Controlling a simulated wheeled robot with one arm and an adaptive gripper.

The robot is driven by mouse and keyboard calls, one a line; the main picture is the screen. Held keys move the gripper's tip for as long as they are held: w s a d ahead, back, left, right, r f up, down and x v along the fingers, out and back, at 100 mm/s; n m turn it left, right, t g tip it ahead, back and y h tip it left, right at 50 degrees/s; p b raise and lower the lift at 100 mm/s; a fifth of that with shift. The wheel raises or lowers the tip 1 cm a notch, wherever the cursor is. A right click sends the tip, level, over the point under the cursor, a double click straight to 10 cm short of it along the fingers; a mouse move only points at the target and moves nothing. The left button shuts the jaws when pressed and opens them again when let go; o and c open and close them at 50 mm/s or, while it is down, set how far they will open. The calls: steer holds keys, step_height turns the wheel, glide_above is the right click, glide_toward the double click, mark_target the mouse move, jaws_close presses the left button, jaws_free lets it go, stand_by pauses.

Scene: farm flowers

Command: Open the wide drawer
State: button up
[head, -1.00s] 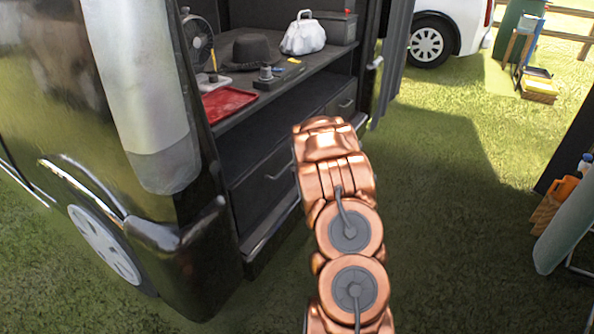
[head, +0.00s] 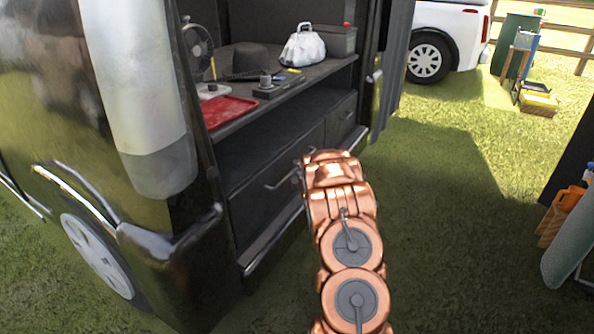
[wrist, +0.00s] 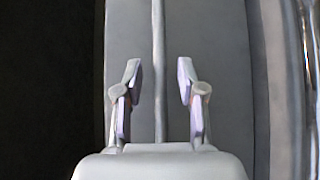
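The wide drawer (head: 262,190) is the dark lower drawer in the open side of the black van, and its front looks closed. Its thin metal bar handle (head: 277,184) shows just left of my copper arm, which hides part of the drawer. In the wrist view the drawer front (wrist: 225,90) fills the middle, and the handle (wrist: 158,60) runs upright in the picture between the fingers. My gripper (wrist: 158,82) is open, with a finger on each side of the handle and a gap to each. The head view does not show the fingers clearly.
A narrower drawer (head: 341,118) sits to the right. The counter above holds a red tray (head: 228,110), a dark hat (head: 257,58), a white bag (head: 304,45) and a grey box (head: 336,40). Open grass (head: 440,190) lies to the right of my arm.

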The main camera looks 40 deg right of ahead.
steer(key=shift+x, duration=1.15)
jaws_close()
